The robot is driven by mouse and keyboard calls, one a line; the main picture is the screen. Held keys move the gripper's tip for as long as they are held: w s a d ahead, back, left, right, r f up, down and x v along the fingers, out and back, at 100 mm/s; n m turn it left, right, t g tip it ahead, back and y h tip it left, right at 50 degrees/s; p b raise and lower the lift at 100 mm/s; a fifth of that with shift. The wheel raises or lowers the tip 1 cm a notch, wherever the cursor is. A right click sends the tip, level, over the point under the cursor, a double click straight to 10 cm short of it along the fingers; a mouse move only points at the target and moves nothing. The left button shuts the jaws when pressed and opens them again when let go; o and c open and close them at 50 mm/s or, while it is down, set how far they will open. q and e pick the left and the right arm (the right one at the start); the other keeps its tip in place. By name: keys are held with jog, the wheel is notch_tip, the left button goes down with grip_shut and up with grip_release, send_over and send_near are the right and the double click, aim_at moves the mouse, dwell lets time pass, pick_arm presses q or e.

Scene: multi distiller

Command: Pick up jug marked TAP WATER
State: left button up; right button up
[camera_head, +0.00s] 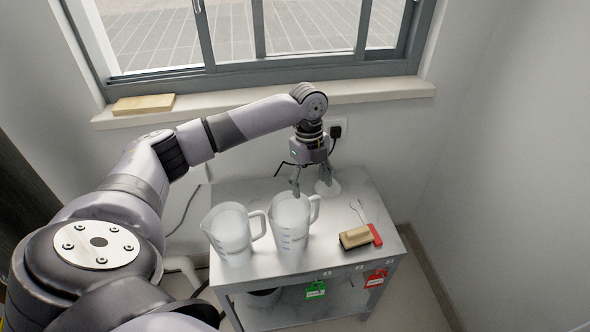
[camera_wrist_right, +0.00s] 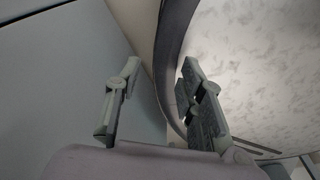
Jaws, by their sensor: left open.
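Two clear measuring jugs stand upright on the small grey table (camera_head: 345,190): a left jug (camera_head: 230,235) and a right jug (camera_head: 289,222), both with handles on their right sides. I cannot read a TAP WATER mark on either.
A wooden brush (camera_head: 355,237) and a red-handled tool (camera_head: 375,236) lie at the table's right front. Green (camera_head: 315,289) and red (camera_head: 376,278) tags hang at the front edge.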

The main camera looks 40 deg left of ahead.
aim_at(313, 199)
pick_arm(q)
jog(key=shift+d+f, duration=0.25)
jog(key=shift+f, duration=1.45)
jog(key=shift+d+f, duration=0.2)
jog(key=shift+f, duration=1.45)
jog(key=shift+c, duration=0.5)
grip_shut()
jog(key=shift+w+r, duration=0.1)
jog(key=shift+r, duration=0.05)
